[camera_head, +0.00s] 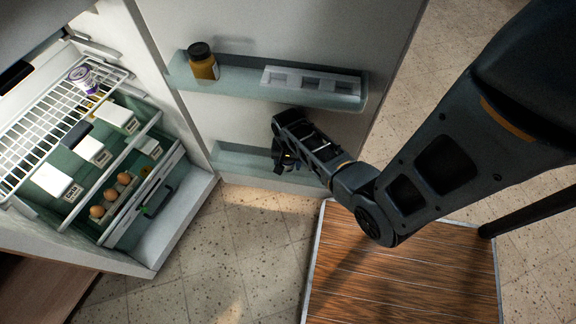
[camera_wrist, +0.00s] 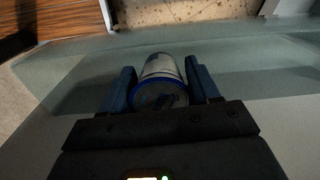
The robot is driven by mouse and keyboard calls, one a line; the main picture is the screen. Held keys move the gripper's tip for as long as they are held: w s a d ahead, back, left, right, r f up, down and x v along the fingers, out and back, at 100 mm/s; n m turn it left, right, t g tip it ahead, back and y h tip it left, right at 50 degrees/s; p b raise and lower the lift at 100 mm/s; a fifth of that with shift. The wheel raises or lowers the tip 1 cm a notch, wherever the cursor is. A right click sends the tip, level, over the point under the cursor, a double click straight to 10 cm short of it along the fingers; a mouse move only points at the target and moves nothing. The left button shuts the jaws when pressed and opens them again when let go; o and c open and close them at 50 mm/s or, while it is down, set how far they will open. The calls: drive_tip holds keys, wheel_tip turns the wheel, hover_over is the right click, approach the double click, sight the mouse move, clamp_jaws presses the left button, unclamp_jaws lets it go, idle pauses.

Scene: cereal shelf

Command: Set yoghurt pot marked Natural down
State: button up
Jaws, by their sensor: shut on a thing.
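My gripper (camera_wrist: 160,90) is shut on a white pot with a blue rim (camera_wrist: 163,72), held between its two blue-grey fingers in the wrist view. The pot's marking cannot be read here. In the head view my gripper (camera_head: 284,154) is at the lower door shelf (camera_head: 240,157) of the open fridge, and it hides the pot. The wrist view shows the pale green wall of a door shelf (camera_wrist: 85,62) beyond the pot. I cannot tell whether the pot touches the shelf.
The upper door shelf (camera_head: 235,93) holds a brown jar (camera_head: 202,62) and a white tray with openings (camera_head: 311,81). A wire fridge shelf (camera_head: 40,125) holds another pot (camera_head: 83,79). White cartons (camera_head: 93,151) and eggs (camera_head: 110,194) stand below. The lower door shelf's left part looks clear.

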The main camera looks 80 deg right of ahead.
sight(288, 166)
wheel_tip(288, 166, down, 3)
drive_tip(key=shift+r+b, duration=0.15)
drive_tip(key=shift+b, duration=0.15)
drive_tip(key=shift+d+f, duration=0.2)
drive_tip(key=shift+d, duration=0.05)
drive_tip(key=shift+f, duration=0.1)
drive_tip(key=o, duration=1.1)
